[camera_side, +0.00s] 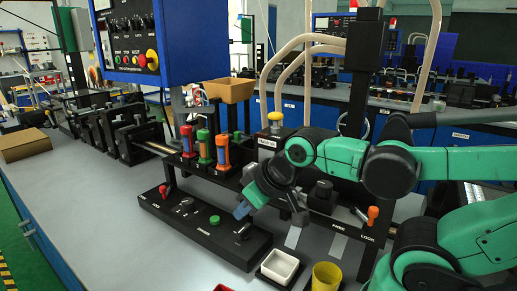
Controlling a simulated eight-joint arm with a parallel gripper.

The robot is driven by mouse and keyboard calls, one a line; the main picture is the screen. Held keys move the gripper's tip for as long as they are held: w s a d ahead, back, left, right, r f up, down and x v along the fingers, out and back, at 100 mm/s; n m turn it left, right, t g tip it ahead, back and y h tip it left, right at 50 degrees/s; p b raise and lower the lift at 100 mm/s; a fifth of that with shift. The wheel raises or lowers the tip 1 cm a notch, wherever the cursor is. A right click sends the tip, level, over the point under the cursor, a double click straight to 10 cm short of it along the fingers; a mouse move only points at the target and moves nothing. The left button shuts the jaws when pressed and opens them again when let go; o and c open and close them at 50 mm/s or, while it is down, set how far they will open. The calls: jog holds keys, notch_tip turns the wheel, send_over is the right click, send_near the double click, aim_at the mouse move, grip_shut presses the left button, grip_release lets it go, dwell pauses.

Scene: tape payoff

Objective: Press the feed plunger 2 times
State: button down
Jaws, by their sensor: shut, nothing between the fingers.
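A yellow-capped knob (275,118) stands upright on a dark block behind my gripper, with a small label on the block below it. A green round button (214,219) sits on the low black control box (205,232) at the front. The labels are too small to show which control is the feed plunger. My gripper (242,210) is shut and empty, tilted down to the left. In the picture its tip is just right of the green button and over the right part of the control box; I cannot tell its height or whether it touches anything.
A red-knobbed lever (164,190) stands at the box's left end. Red, green and orange cylinders (205,146) stand behind it. A white tray (279,266) and a yellow cup (326,276) are at the front, an orange knob (373,212) to the right.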

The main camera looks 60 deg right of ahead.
dwell(0.8)
notch_tip(320, 180, up, 23)
jog(key=m+t+y, duration=0.1)
jog(key=m+t, duration=0.1)
jog(key=m, duration=0.6)
send_over(276, 113)
jog(key=shift+s+f, duration=0.2)
jog(key=shift+s, duration=0.15)
jog(key=shift+f, duration=4.45)
jog(key=shift+f, duration=0.1)
jog(key=shift+f, duration=0.3)
jog(key=shift+f, duration=1.2)
